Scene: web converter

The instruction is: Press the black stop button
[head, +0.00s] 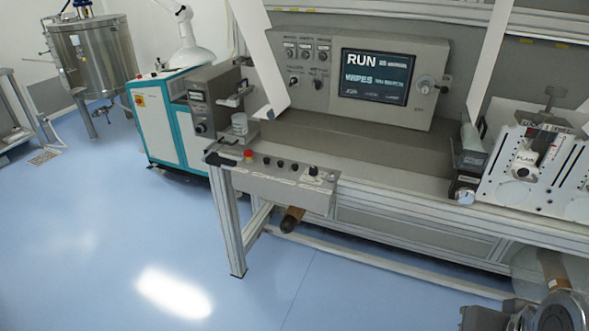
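A grey control box (270,182) sits on the front left edge of the machine frame. Its sloped top carries a red mushroom button (248,155) at the left end. Beside it is a row of small dark buttons, among them a left one (267,160), a middle one (281,163) and a right one (294,167). A dark knob (313,172) stands at the right end. The labels are too small to read, so I cannot tell which dark button is the stop. I cannot make out my gripper in this view.
A screen (377,76) on the machine's upper panel reads RUN. White web sheets (262,55) hang in front of the machine. A teal and white cabinet (170,125) and steel tank (92,55) stand at the left. The blue floor (120,230) is clear at front left.

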